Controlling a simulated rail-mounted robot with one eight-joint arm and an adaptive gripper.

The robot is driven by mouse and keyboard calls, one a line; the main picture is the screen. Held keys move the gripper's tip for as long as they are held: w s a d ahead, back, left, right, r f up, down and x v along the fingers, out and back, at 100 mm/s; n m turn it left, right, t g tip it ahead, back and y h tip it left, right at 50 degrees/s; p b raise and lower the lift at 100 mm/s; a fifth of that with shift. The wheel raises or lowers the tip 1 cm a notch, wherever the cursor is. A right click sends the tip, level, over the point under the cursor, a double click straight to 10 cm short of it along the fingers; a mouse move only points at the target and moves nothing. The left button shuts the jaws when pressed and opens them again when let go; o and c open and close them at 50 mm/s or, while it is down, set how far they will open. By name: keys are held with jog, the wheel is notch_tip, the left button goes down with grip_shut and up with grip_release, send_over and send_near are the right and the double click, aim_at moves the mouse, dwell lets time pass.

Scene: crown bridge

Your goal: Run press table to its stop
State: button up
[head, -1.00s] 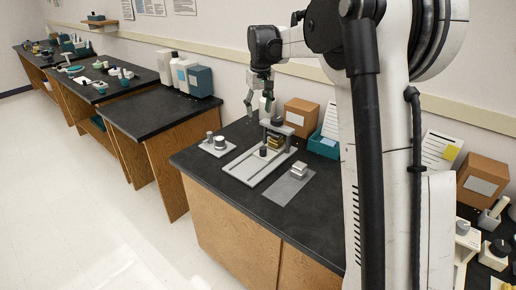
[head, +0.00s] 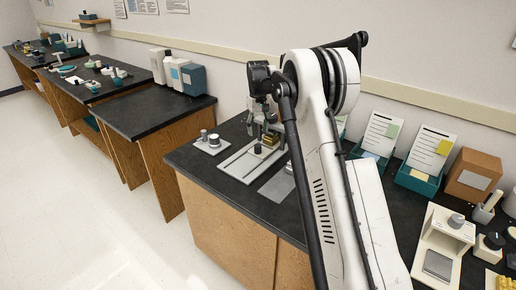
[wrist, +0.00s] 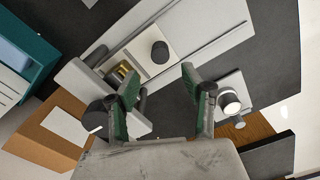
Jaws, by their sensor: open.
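The press is a light grey base (head: 236,166) with long rails on the black bench. The press table (wrist: 177,41) is a pale plate with a black knob (wrist: 160,52); the knob also shows in the head view (head: 257,149). A grey bridge (wrist: 82,80) with a round crown knob (wrist: 95,117) spans the rails, with brass-coloured blocks (wrist: 121,73) beside the table. My gripper (wrist: 160,79) is open and empty above the press, its fingers apart below the knob in the wrist picture. Contact cannot be seen. In the head view my arm partly hides the bridge.
A small plate with cylinders (head: 211,146) lies left of the press; a flat grey plate (head: 279,187) lies right of it. Teal trays with cards (head: 418,179) and a cardboard box (head: 473,176) stand at the back right. The bench front left is clear.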

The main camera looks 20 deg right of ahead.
aim_at(258, 146)
notch_tip(258, 146, down, 9)
jog(key=shift+f, duration=0.15)
dwell(0.4)
